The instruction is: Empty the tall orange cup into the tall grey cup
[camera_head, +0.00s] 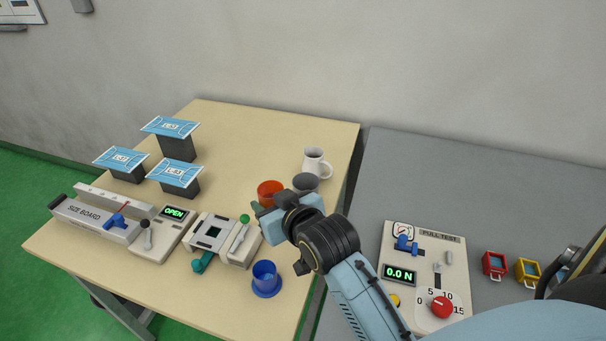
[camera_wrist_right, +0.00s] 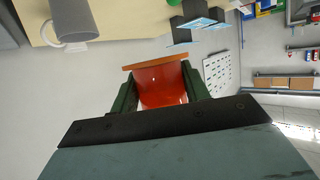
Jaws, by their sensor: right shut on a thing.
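The orange cup (camera_head: 270,188) is in my right gripper (camera_head: 270,208), near the grey cup. In the right wrist view the orange cup (camera_wrist_right: 162,85) sits between the two dark green fingers (camera_wrist_right: 160,95), which are shut on it. It looks roughly upright and raised off the table; its contents cannot be made out. The tall grey cup (camera_head: 306,182) stands just to its right, partly hidden by my wrist. A grey cup shape with a handle (camera_wrist_right: 72,20) shows at the wrist view's upper left; I cannot tell which vessel it is. My left gripper is not in view.
A white mug (camera_head: 316,161) stands behind the grey cup. A blue cup (camera_head: 265,277) stands near the front. A green-handled fixture (camera_head: 216,238), a size board (camera_head: 92,220) and masks on dark stands (camera_head: 170,126) fill the left. A pull tester (camera_head: 428,262) is on the grey table.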

